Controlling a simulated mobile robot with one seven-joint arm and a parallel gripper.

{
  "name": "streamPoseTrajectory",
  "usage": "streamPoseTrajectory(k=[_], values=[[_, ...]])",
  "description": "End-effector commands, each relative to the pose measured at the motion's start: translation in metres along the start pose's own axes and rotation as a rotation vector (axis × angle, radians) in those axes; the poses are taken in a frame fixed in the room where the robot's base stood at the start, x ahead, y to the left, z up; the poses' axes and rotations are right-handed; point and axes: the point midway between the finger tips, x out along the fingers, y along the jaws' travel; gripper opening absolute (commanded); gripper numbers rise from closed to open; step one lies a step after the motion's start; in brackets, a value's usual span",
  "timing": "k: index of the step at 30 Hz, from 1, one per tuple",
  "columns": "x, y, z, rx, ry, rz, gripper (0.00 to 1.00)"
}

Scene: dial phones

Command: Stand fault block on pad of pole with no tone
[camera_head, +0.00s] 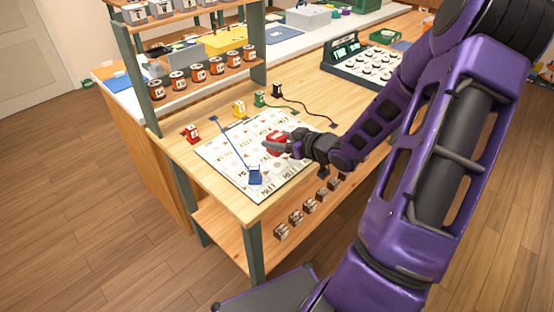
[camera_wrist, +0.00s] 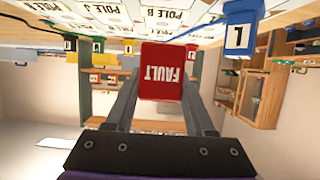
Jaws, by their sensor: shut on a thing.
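My gripper (camera_head: 268,146) is shut on the red fault block (camera_head: 276,140) and holds it over the middle of the pole board (camera_head: 213,158). In the wrist view the fault block (camera_wrist: 162,72) sits between both fingers, its white FAULT lettering upside down. The board (camera_wrist: 150,14) shows printed pads; POLE B and POLE J are readable, others are cut off or too small. A blue block (camera_head: 254,175) stands on the board's front part, with a blue cord running to the back left edge. In the wrist view this blue block (camera_wrist: 238,34) carries a 1. I cannot tell whether the fault block touches the board.
Red (camera_head: 191,133), yellow (camera_head: 239,109), green (camera_head: 259,99) and black (camera_head: 278,90) blocks line the board's far side. A dial console (camera_head: 362,65) stands behind. A shelf with several orange-labelled cans (camera_head: 198,74) rises at left. Small blocks (camera_head: 309,205) sit on the lower shelf.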

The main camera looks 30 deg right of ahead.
Motion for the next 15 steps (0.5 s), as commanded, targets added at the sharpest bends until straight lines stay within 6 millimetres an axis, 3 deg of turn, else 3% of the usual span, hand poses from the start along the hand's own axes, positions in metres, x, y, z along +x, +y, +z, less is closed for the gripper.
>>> streamPoseTrajectory(k=[12, 15], values=[[0.019, -0.001, 0.044, 0.002, 0.002, -0.001, 0.00], [0.021, 0.000, 0.047, -0.001, 0.002, 0.000, 0.00]])
